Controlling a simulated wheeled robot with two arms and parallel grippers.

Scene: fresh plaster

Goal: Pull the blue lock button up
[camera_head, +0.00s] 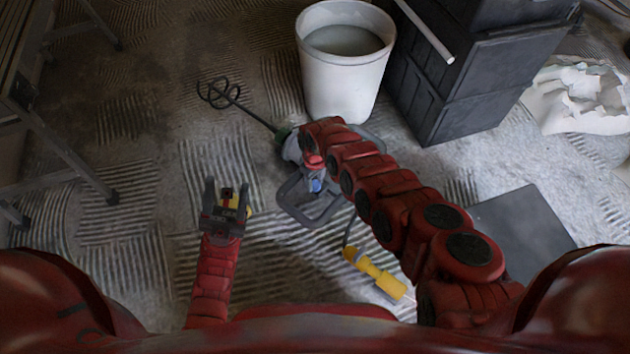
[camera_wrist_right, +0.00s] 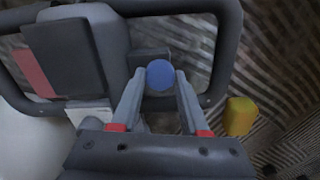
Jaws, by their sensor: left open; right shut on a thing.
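The blue lock button (camera_wrist_right: 160,75) is a round blue knob on the grey body of a mixing drill. In the head view the button (camera_head: 316,186) shows small beside the drill's looped grey handle frame (camera_head: 309,221). My right gripper (camera_wrist_right: 159,84) has its two grey fingers shut on the button, one on each side. The drill lies on the floor, its paddle (camera_head: 218,93) pointing to the upper left. My left gripper (camera_head: 226,187) is open, low and left of the drill, apart from it. Red and yellow parts show at its fingers; I cannot tell whether they belong to it.
A white bucket (camera_head: 343,82) of greyish liquid stands behind the drill. Dark stacked boxes (camera_head: 470,75) stand right of it. A yellow connector (camera_head: 377,275) on a cable and a dark flat panel (camera_head: 525,232) lie in front. The floor at left is mostly free.

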